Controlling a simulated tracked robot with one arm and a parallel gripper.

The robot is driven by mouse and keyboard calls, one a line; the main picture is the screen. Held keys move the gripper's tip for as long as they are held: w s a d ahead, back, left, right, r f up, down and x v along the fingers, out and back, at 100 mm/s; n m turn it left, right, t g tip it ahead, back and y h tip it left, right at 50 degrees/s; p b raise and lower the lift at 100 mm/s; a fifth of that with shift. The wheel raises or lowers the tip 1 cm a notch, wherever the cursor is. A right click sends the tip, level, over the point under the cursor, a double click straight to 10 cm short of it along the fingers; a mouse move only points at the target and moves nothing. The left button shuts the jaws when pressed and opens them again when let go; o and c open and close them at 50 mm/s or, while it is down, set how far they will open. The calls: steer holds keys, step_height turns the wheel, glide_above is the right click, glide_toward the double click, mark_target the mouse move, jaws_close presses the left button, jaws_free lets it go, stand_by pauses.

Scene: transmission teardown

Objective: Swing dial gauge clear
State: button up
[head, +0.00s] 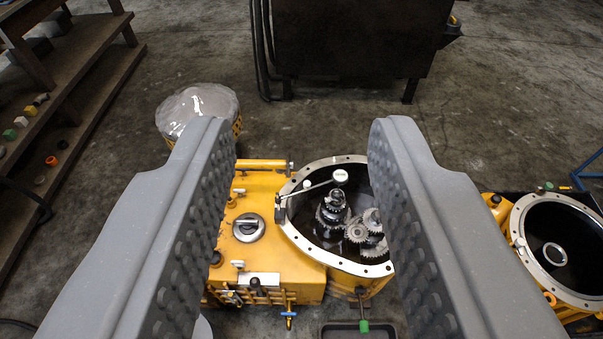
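The dial gauge (340,177) has a small white round face. It sits on a thin arm that runs from a dark base (280,207) at the left rim of the yellow transmission housing (262,264). The gauge stands over the housing's round opening, above the gears (336,212). My gripper (302,160) is open, with its two grey fingers wide apart to either side of the gauge. It appears to be above the housing, and nothing is between the fingers' pads. The right finger hides part of the opening's right rim.
A second yellow housing (590,292) with an open round bore stands at the right. A drum with a clear cover (197,105) is behind the left finger. Wooden shelves (85,75) line the left, and a dark metal bin (350,38) stands at the back. Concrete floor lies between.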

steer(key=shift+w+d, duration=0.1)
steer(key=shift+d, duration=0.25)
